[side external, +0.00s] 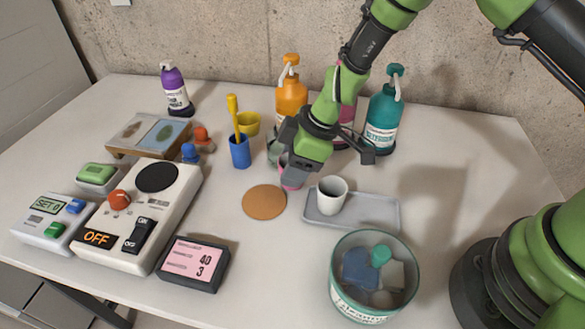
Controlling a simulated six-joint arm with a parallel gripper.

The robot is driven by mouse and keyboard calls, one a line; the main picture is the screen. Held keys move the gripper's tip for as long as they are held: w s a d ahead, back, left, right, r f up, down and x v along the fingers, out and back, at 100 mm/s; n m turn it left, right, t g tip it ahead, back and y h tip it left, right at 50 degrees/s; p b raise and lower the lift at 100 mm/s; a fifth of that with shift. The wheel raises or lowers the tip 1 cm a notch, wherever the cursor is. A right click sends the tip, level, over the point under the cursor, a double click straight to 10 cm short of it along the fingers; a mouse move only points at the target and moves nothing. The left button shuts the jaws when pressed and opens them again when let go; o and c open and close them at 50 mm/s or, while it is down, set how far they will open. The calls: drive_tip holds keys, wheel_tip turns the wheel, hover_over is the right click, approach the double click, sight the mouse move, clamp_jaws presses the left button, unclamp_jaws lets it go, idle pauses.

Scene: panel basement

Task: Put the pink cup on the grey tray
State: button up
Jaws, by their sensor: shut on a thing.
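The pink cup (291,182) shows only in part, below my gripper, just beyond the cork coaster and left of the tray. My gripper (290,170) points down and is shut on the pink cup; its body hides most of the cup and the fingertips. I cannot tell whether the cup touches the table. The grey tray (376,211) lies flat to the right, with a white cup (331,196) upright on its left part. The tray's right part is bare.
A cork coaster (264,201) lies left of the tray; a tub of blocks (345,299) stands in front. A blue cup (240,152), a yellow cup (248,123), an orange bottle (291,97) and a teal bottle (383,115) stand behind.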

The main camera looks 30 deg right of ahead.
drive_tip(key=shift+f, duration=0.85)
drive_tip(key=o, duration=0.7)
drive_tip(key=shift+f, duration=0.1)
drive_tip(key=v, duration=1.2)
drive_tip(key=shift+r, duration=0.2)
